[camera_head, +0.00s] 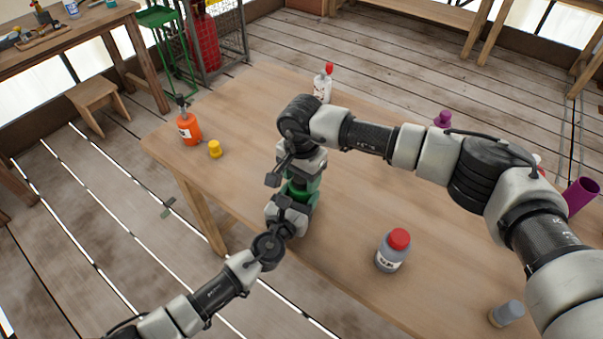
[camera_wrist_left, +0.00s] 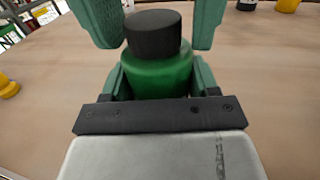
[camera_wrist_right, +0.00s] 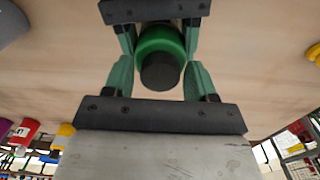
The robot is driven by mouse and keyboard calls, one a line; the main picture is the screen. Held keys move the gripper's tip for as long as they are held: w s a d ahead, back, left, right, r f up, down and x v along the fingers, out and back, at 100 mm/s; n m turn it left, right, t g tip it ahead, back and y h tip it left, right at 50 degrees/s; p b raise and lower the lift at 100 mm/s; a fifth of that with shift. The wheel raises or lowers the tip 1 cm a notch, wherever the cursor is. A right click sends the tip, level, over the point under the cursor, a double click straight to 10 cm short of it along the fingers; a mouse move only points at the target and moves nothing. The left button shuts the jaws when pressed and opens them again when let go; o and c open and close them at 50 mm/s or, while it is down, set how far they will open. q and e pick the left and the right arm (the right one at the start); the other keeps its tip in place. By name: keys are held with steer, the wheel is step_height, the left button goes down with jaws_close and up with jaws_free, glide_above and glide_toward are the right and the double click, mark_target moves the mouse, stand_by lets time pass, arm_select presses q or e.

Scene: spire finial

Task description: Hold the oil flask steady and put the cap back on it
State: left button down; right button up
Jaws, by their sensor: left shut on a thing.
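The oil flask is green and stands upright on the table; it shows in the left wrist view (camera_wrist_left: 158,76), the right wrist view (camera_wrist_right: 153,40) and partly in the head view (camera_head: 300,190). Its black cap (camera_wrist_left: 153,34) sits on top of the flask and also shows in the right wrist view (camera_wrist_right: 160,72). I cannot tell how tightly it sits. My left gripper (camera_head: 290,203) is shut on the flask body from the near side. My right gripper (camera_head: 292,172) is above, its fingers (camera_wrist_right: 160,68) apart on both sides of the cap with gaps visible.
An orange bottle (camera_head: 189,131) and a yellow cap (camera_head: 215,149) stand at the table's left. A white bottle (camera_head: 322,88) is behind. A grey red-capped bottle (camera_head: 391,254) and a small grey container (camera_head: 508,313) are at right. The wooden table (camera_head: 350,205) is bare around the flask.

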steer(key=c, duration=0.8)
steer(key=m, duration=1.4)
steer(key=shift+m, duration=0.3)
steer(key=m, duration=0.4)
steer(key=o, duration=1.1)
step_height(320, 180, up, 12)
